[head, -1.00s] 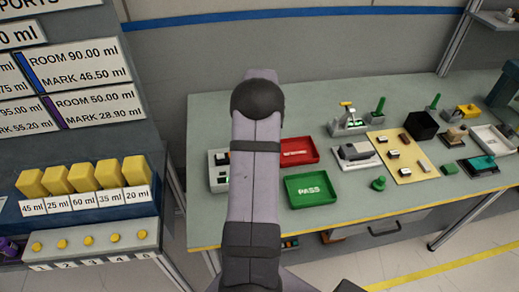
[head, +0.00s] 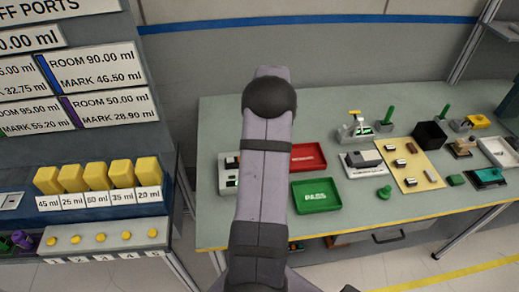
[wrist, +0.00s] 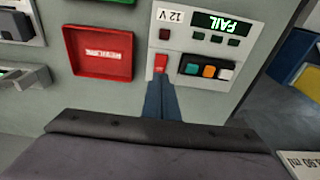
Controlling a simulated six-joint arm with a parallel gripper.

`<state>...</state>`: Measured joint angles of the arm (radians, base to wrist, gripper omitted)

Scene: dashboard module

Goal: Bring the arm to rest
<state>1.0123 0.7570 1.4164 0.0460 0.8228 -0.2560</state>
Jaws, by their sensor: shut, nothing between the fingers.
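My gripper (wrist: 160,90) shows in the wrist view with its two dark fingers closed together and nothing between them. The fingertips appear just below a red switch (wrist: 160,63) on a grey test unit (wrist: 205,80); I cannot tell whether they touch it. The unit's display (wrist: 222,24) reads FAIL in green. In the head view my arm (head: 262,185) rises through the middle of the picture and partly covers the test unit (head: 227,182). My gripper is hidden there.
A red tray (head: 308,168) and a green PASS tray (head: 315,198) lie on the bench (head: 400,120), right of my arm. Several small parts sit on a tan mat (head: 420,177). A panel with several yellow blocks (head: 122,171) stands at the left.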

